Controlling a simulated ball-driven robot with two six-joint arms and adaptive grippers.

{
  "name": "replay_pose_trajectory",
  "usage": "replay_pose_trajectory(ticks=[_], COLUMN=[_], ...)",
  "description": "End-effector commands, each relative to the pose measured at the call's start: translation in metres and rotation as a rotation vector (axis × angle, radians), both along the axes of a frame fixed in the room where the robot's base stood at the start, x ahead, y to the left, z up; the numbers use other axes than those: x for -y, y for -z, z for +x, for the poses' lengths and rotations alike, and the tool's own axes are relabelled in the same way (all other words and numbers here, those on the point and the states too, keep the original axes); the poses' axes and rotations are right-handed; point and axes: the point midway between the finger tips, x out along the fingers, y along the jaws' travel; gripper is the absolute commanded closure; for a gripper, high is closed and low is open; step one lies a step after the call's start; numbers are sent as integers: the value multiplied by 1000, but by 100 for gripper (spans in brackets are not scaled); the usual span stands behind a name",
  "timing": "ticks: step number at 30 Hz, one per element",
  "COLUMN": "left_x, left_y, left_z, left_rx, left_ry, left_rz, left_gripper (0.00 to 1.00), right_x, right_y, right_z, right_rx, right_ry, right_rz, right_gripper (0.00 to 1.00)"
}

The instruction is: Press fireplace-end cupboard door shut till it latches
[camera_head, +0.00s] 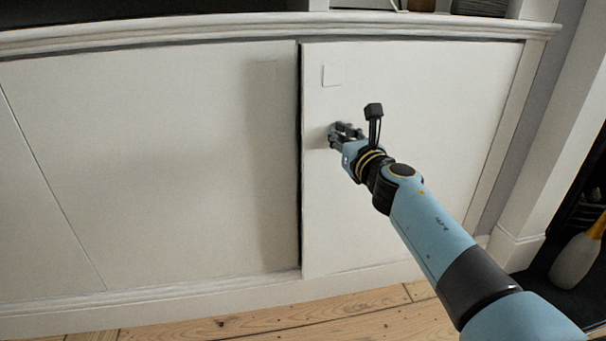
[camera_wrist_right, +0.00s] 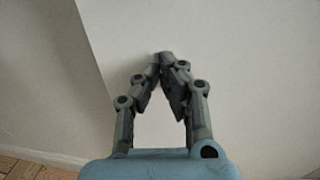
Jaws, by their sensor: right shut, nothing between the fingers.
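The fireplace-end cupboard door (camera_head: 440,110) is the white right-hand panel in the head view, with a small square plate (camera_head: 332,75) near its upper left corner. A dark gap runs down its left edge, and that edge stands slightly proud of the neighbouring panel. My right gripper (camera_head: 337,134) is shut and empty, with its fingertips at the door face near the left edge. The wrist view shows the closed fingertips (camera_wrist_right: 165,58) against the door (camera_wrist_right: 245,70); whether they touch is hard to tell. My left gripper is not in view.
A wide white panel (camera_head: 150,150) lies left of the door. A moulded ledge (camera_head: 200,29) runs above, and a skirting (camera_head: 200,293) runs below over wooden floorboards (camera_head: 370,322). At right are the white fireplace surround (camera_head: 550,160) and a pale bottle-shaped object (camera_head: 574,262) in the dark recess.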

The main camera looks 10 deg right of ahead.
Motion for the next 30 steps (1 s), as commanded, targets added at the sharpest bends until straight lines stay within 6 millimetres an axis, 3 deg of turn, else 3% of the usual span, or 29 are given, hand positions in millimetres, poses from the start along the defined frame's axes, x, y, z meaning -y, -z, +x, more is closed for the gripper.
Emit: replay_pose_trajectory(ticks=[30], left_x=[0], left_y=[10], left_z=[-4], left_rx=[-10], left_ry=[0], left_rz=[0], left_gripper=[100], right_x=[-4], right_y=[0], right_z=[25], right_rx=[0], right_ry=[0], right_rz=[0], right_gripper=[100])
